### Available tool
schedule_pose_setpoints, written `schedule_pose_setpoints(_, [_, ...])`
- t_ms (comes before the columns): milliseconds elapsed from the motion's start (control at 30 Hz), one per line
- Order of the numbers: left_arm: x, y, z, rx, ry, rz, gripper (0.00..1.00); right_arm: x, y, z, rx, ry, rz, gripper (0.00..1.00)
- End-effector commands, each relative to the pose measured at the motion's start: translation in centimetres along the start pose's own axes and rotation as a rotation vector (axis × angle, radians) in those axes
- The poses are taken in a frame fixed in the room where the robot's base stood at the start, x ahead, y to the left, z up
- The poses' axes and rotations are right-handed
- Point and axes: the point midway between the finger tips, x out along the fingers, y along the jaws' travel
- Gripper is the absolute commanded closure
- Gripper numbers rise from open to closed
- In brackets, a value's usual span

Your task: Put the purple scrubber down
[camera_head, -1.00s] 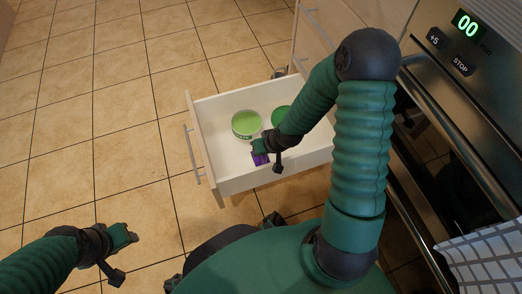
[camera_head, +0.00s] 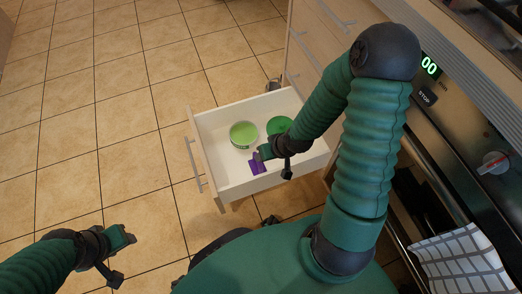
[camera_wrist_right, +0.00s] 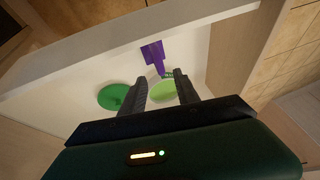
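The purple scrubber (camera_head: 257,164) lies in the open white drawer (camera_head: 238,186), near its front wall. In the right wrist view the scrubber (camera_wrist_right: 153,53) shows beyond the fingertips, its narrow end pointing toward the gap between them. My right gripper (camera_head: 266,152) is over the drawer beside the scrubber. In the right wrist view the right gripper (camera_wrist_right: 161,80) has its two fingers apart, with nothing clamped between them. My left gripper (camera_head: 120,240) hangs above the tiled floor at lower left, away from the drawer; its finger gap is not clear.
A light green round container (camera_head: 243,134) and a darker green round one (camera_head: 279,125) stand in the drawer behind the scrubber. The oven (camera_head: 470,150) and a checked towel (camera_head: 462,266) are at right. The tiled floor left of the drawer is clear.

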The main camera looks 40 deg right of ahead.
Motion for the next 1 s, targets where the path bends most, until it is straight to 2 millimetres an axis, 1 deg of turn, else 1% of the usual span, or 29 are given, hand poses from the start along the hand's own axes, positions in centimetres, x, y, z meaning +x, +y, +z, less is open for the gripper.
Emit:
schedule_pose_setpoints(33, [-1.0, 0.0, -0.2, 0.000, 0.000, 0.000, 0.58, -1.1, -0.1, -0.2, 0.000, 0.000, 0.000, 0.63])
schedule_pose_setpoints(167, [-1.2, 0.0, -0.2, 0.000, -0.001, 0.000, 0.58, -1.8, -0.3, 0.0, -0.021, -0.012, 0.009, 0.63])
schedule_pose_setpoints(267, [-1.0, 0.0, -0.2, 0.000, -0.001, 0.000, 0.58, -3.2, -1.3, 0.2, -0.094, -0.057, 0.049, 0.63])
schedule_pose_setpoints(367, [-1.0, 0.0, -0.2, 0.000, -0.001, 0.000, 0.58, -6.1, -3.4, 0.2, -0.187, -0.110, 0.100, 0.63])
schedule_pose_setpoints(400, [-1.0, 0.0, -0.2, 0.000, -0.001, 0.000, 0.58, -7.4, -4.4, 0.3, -0.214, -0.125, 0.114, 0.63])
schedule_pose_setpoints(500, [-1.0, 0.0, -0.2, 0.000, -0.001, 0.000, 0.58, -10.5, -7.0, 0.8, -0.260, -0.152, 0.122, 0.63])
schedule_pose_setpoints(600, [-1.0, 0.0, -0.2, 0.000, -0.001, 0.000, 0.58, -12.4, -8.7, 1.5, -0.280, -0.172, 0.111, 0.63])
schedule_pose_setpoints(700, [-1.0, 0.0, -0.2, 0.000, -0.001, 0.000, 0.58, -13.0, -9.2, 1.9, -0.282, -0.183, 0.106, 0.63])
schedule_pose_setpoints(900, [-1.1, 0.0, -0.2, 0.000, -0.001, 0.000, 0.58, -13.0, -9.2, 1.9, -0.281, -0.184, 0.107, 0.63])
schedule_pose_setpoints(967, [-1.5, 0.0, -0.3, 0.000, -0.001, 0.000, 0.58, -13.4, -9.3, 1.7, -0.281, -0.184, 0.107, 0.63])
schedule_pose_setpoints(1000, [-2.1, 0.0, -0.5, 0.000, -0.001, 0.000, 0.58, -14.0, -9.4, 1.4, -0.281, -0.184, 0.107, 0.63])
